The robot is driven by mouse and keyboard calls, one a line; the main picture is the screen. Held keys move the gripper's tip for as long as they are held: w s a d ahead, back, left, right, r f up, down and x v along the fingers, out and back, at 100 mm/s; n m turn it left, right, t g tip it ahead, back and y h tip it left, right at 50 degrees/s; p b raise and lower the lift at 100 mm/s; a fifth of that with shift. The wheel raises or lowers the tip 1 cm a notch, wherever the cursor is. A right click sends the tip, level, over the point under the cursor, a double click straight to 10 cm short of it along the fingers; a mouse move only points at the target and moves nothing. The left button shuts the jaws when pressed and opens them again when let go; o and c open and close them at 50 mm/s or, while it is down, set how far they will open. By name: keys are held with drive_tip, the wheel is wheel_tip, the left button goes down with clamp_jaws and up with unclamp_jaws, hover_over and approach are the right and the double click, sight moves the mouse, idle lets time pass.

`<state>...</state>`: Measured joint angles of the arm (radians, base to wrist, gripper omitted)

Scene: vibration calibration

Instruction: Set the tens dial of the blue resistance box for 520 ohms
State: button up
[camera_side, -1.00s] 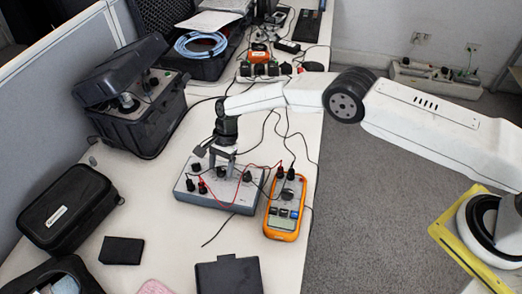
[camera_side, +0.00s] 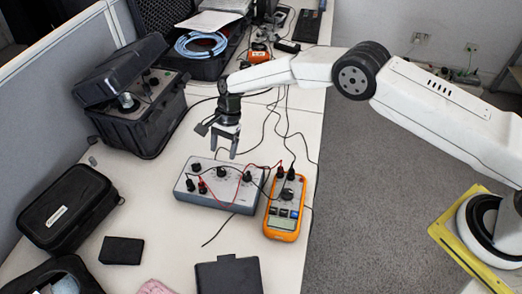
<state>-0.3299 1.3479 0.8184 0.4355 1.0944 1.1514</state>
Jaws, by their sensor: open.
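The resistance box (camera_side: 228,201) is a flat grey-blue case on the white table, with several black knobs and terminals on its top. One dial (camera_side: 220,172) stands near the middle of its back edge, another knob (camera_side: 196,168) is at the back left, and a third (camera_side: 247,176) is to the right. The dial markings are too small to read. My gripper (camera_side: 222,155) is open and empty, pointing down above the back edge of the box, apart from the knobs. Red and black leads run from the box to an orange multimeter (camera_side: 285,212) at its right.
A black case with its lid up (camera_side: 140,105) stands at the back left, and a closed black case (camera_side: 68,207) at the left. A small black block (camera_side: 121,250) and a black pad (camera_side: 229,274) lie in front. Loose cables cross the table behind the box.

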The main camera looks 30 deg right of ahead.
drive_tip(key=shift+v, duration=0.95)
drive_tip(key=shift+d, duration=0.1)
drive_tip(key=s+d+r+n+t+h, duration=0.1)
drive_tip(key=s+d+r+n, duration=0.25)
drive_tip(key=d+r, duration=0.35)
drive_tip(key=s+d+r+n+t+h, duration=0.1)
drive_tip(key=s+d+r+n+t, duration=0.1)
drive_tip(key=s+d+r, duration=0.5)
drive_tip(key=s+d+n+t+h, duration=0.1)
drive_tip(key=s+d+n, duration=0.2)
drive_tip(key=s+d, duration=0.2)
drive_tip(key=s+d+n, duration=0.3)
drive_tip(key=s+d, duration=0.3)
drive_tip(key=s, duration=0.5)
drive_tip(key=shift+s+r+t+h, duration=0.25)
drive_tip(key=shift+s+t+h, duration=0.1)
drive_tip(key=shift+t+h, duration=0.05)
